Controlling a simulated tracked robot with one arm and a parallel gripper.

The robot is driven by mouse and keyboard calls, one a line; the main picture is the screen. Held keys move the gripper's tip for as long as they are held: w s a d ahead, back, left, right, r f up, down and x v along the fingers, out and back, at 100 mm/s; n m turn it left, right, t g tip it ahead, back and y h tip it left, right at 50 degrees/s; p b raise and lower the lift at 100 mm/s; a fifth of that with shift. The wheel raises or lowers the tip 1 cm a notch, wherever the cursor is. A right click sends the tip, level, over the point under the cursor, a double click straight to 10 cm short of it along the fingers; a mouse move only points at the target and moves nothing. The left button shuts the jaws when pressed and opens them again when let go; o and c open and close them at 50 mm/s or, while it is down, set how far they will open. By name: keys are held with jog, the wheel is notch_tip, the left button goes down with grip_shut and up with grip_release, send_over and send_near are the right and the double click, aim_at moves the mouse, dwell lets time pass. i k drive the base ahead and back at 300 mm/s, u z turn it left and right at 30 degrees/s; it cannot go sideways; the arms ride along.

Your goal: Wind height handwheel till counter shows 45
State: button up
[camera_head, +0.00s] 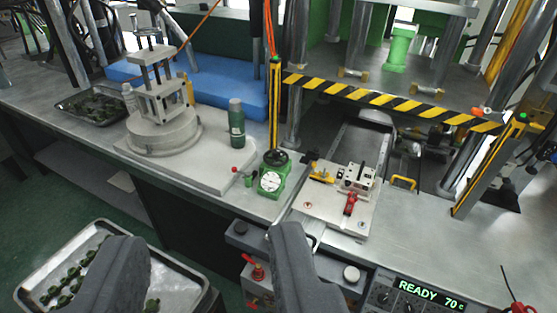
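A small black wheel (277,157), which looks like the height handwheel, sits on top of a green housing (283,181) at the middle of the bench. A round white dial face (269,181) is on the housing's front. It may be the counter, but its reading is too small to make out. My gripper (207,236) is open and empty, its two grey fingers wide apart in the lower part of the view.
A metal plate with a clamp fixture (340,205) lies right of the green housing. A striped guard bar (390,101) crosses behind. A dark green bottle (236,124) and round-based stand (165,135) are left. A display (430,295) reads "READY 70 C". A parts tray (185,285) is lower left.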

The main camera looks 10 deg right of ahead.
aim_at(276, 152)
jog(key=z, duration=0.5)
jog(key=i, duration=1.8)
jog(key=u, duration=0.1)
